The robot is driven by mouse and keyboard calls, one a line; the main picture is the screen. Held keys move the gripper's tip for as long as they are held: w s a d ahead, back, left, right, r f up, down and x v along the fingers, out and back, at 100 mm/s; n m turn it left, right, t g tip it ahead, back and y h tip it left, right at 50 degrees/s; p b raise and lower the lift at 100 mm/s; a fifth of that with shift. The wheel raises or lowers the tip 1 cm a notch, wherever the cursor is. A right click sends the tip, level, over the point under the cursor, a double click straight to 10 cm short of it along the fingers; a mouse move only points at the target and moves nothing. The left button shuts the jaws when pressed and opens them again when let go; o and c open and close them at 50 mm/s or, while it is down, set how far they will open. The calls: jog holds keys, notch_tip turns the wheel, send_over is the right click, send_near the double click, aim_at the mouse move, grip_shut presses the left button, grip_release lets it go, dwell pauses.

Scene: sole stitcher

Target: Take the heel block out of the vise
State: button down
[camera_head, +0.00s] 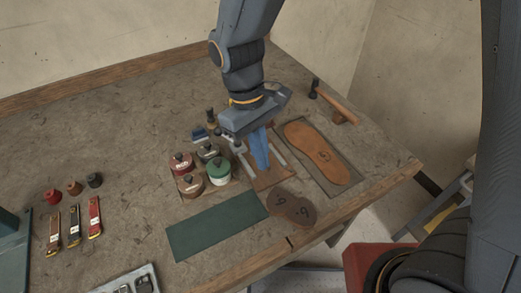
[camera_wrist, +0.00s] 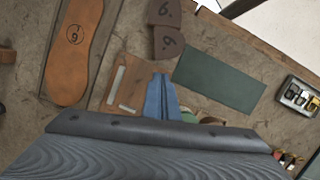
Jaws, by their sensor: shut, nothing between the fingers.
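My gripper (camera_head: 261,166) is shut, its two blue fingers together and pointing down; it also shows in the wrist view (camera_wrist: 160,78). It is over a flat brown wooden plate (camera_head: 284,172) with pale metal strips, which I take for the vise; the plate also shows in the wrist view (camera_wrist: 122,70). The fingers cover part of the plate, and no heel block can be made out clearly there. Two dark brown pieces marked with numbers (camera_head: 292,207) lie overlapping in front of the plate, also in the wrist view (camera_wrist: 165,28).
An orange-brown sole (camera_head: 317,153) lies in a tray right of the plate. Several tins, including a green one (camera_head: 218,173), stand close on the left. A green mat (camera_head: 217,224) lies in front. A hammer (camera_head: 335,101) is at the back right. The table's left back is clear.

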aim_at(278, 203)
jog(key=p+x, duration=0.1)
jog(key=x, duration=0.5)
jog(key=shift+s+d+f, duration=0.1)
jog(key=shift+f, duration=0.1)
